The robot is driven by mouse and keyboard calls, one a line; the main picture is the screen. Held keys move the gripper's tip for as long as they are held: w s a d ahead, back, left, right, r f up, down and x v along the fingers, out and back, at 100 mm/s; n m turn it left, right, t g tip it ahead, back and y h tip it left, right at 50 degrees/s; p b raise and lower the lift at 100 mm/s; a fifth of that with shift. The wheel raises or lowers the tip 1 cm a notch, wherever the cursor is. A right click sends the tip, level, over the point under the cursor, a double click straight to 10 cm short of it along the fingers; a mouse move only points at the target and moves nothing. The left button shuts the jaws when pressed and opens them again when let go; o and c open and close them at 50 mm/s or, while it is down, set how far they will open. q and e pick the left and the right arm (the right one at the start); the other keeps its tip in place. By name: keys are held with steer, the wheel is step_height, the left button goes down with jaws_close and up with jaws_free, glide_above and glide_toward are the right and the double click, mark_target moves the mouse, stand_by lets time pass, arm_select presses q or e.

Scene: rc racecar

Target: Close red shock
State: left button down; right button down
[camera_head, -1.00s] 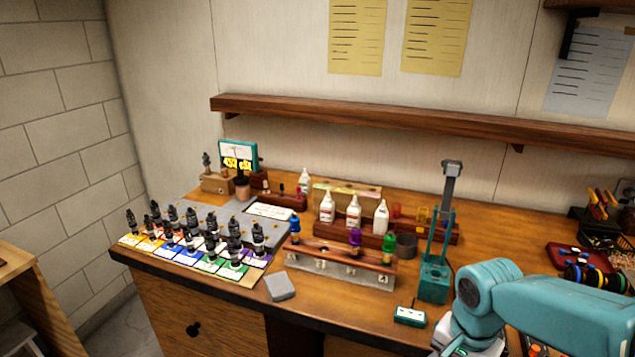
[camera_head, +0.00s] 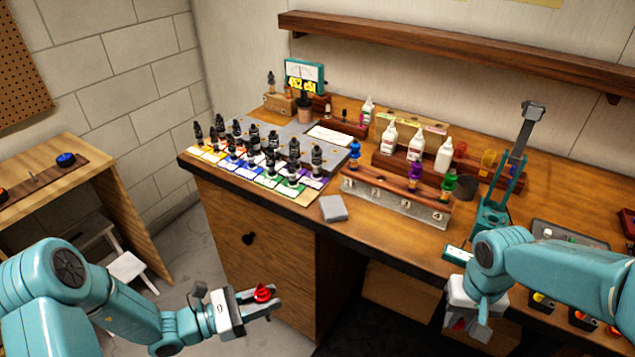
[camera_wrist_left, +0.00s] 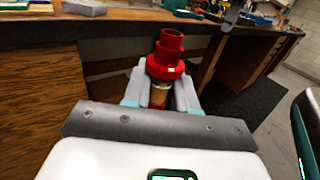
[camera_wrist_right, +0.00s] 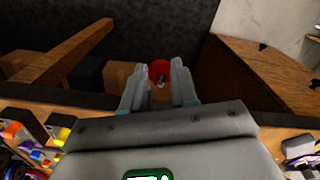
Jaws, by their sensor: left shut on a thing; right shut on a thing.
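My left gripper (camera_head: 258,304) is shut on a red shock body (camera_head: 263,292), in front of the bench at the lower left of the head view. In the left wrist view the body (camera_wrist_left: 165,64) stands upright between the fingers, with a stepped red upper part and an amber lower section. My right gripper (camera_wrist_right: 159,88) is shut on a small round red part (camera_wrist_right: 159,70) with a greyish bit at its middle. In the head view this red part (camera_head: 460,324) is mostly hidden by the gripper, at the bench's front edge. The two red pieces are well apart.
The wooden bench (camera_head: 400,255) holds several black bottles (camera_head: 255,138) on coloured cards and a numbered stand (camera_head: 395,203) with blue, purple and green shocks. A teal upright stand (camera_head: 492,212) is near my right arm. Open space lies between the grippers.

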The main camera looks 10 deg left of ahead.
arm_select(q)
steer(key=shift+w+f, duration=0.1)
steer(key=shift+w, duration=0.05)
arm_select(e)
steer(key=shift+w+f, duration=0.1)
steer(key=shift+w, duration=0.2)
steer(key=shift+s, duration=0.2)
steer(key=shift+w, duration=0.1)
arm_select(q)
steer(key=w+d+f+m+g+h, duration=0.1)
steer(key=d+m+g, duration=0.3)
steer(key=d+g, duration=0.2)
steer(key=w+d+f+m+g+h, duration=0.1)
steer(key=d+m+g+h, duration=0.1)
steer(key=d+g, duration=0.4)
steer(key=d+m, duration=0.1)
steer(key=d, duration=0.2)
steer(key=shift+m, duration=0.4)
steer(key=shift+s+r, duration=0.1)
steer(key=shift+s, duration=0.05)
